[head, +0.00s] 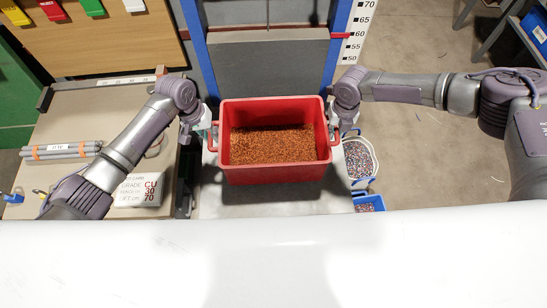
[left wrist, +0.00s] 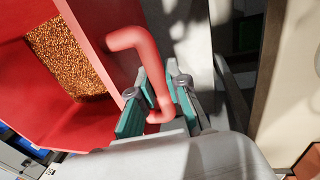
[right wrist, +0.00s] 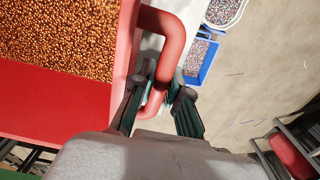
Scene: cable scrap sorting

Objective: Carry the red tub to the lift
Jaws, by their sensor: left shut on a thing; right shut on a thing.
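The red tub (head: 275,175), partly filled with copper-coloured granules (head: 272,146), is in the middle of the head view, between my two grippers. My left gripper (head: 212,136) is at the tub's left handle, and the left wrist view shows its teal-padded fingers (left wrist: 158,100) shut around that red handle (left wrist: 135,38). My right gripper (head: 334,130) is at the right handle, and its fingers (right wrist: 162,100) are shut around it in the right wrist view (right wrist: 172,45). The lift (head: 268,60), a grey platform between blue posts, stands just behind the tub. The tub looks level.
A height scale (head: 356,35) stands beside the lift's right post. A white basket (head: 358,160) and a blue bin (head: 368,203) of mixed granules are right of the tub. A workbench (head: 90,105) with grey tubes (head: 62,150) and a grade sign (head: 138,190) is at left.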

